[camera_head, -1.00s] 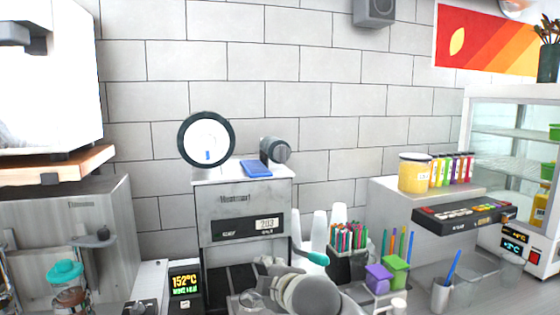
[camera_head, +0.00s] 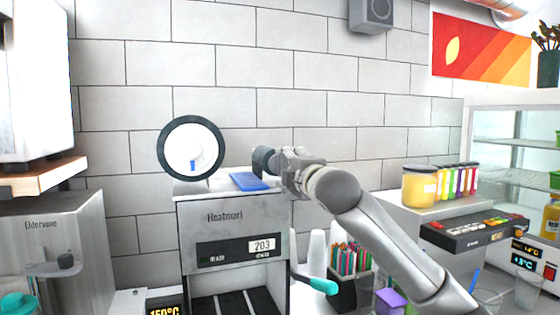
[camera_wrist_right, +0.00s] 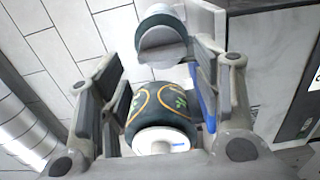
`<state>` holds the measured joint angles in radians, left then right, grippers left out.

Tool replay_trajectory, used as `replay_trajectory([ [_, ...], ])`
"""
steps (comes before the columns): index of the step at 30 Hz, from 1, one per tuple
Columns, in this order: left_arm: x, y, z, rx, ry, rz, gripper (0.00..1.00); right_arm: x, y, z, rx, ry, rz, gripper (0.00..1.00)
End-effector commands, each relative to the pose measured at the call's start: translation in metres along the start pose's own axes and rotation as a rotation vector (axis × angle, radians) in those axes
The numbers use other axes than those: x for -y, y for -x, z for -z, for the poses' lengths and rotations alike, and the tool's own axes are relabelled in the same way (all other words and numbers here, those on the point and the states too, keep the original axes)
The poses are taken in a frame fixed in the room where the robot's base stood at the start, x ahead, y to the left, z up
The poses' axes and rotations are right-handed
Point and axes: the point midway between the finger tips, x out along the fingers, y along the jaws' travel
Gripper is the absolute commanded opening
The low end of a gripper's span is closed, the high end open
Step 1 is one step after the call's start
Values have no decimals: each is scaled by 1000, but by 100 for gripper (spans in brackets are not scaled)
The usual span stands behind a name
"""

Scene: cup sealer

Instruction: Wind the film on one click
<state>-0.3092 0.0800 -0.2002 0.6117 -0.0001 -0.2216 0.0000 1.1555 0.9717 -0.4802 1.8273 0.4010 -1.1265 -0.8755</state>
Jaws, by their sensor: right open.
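The cup sealer (camera_head: 225,215) stands left of centre, its display reading 203. On top are a film roll (camera_head: 190,150) with a dark rim and white core, and a smaller dark grey winding knob (camera_head: 264,160). My right gripper (camera_head: 288,168) is beside the knob and hides part of it. In the right wrist view my gripper (camera_wrist_right: 160,85) is open. The patterned film roll (camera_wrist_right: 150,108) and the grey knob (camera_wrist_right: 160,40) show between and beyond its fingers; no grip on either is visible. My left gripper is not in view.
A blue slab (camera_head: 249,181) lies on the sealer's top. A teal-tipped lever (camera_head: 318,285) sticks out at its right side. The tiled wall is behind.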

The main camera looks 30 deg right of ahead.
Motion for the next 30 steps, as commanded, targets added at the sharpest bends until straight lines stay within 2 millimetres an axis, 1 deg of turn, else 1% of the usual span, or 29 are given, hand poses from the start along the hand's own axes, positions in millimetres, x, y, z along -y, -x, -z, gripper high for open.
replay_trajectory([
  [1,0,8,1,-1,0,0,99,-3,-11,1,-1,-2,5,59],
  [3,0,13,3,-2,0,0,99,-2,-23,0,1,-1,5,59],
  [6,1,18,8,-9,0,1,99,-2,-37,0,0,-2,3,59],
  [9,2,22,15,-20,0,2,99,-1,-48,0,0,-1,2,59],
  [13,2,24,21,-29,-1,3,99,0,-55,0,0,0,2,59],
  [22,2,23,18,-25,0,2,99,1,-56,0,0,0,1,59],
  [30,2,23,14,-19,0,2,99,1,-56,0,0,0,1,25],
])
